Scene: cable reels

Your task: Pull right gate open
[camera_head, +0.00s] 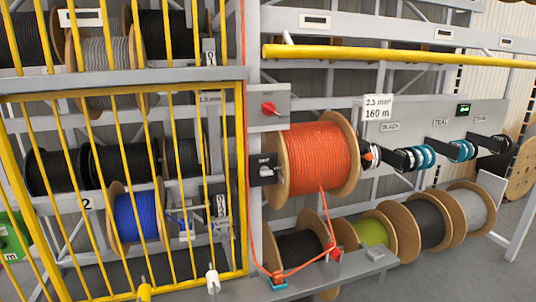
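A yellow barred gate (241,180) stands across the left rack bay in the head view. Its right edge runs beside a grey upright post. Its vertical bars pass in front of the reels, and a thick slanted yellow bar is at its left. A white fitting (212,281) and a yellow fitting (144,292) show at the bottom, partly cut off. No bars cover the right bay. A horizontal yellow tube (390,54) crosses above that bay. I cannot tell whether it belongs to a gate. Neither of my grippers is in view.
An orange cable reel (318,160) sits right of the post, its cable hanging to a lower ledge (330,280). A blue reel (137,216) is behind the bars. Several lower reels, including a green one (373,232), stand right. Floor (455,275) shows clear at lower right.

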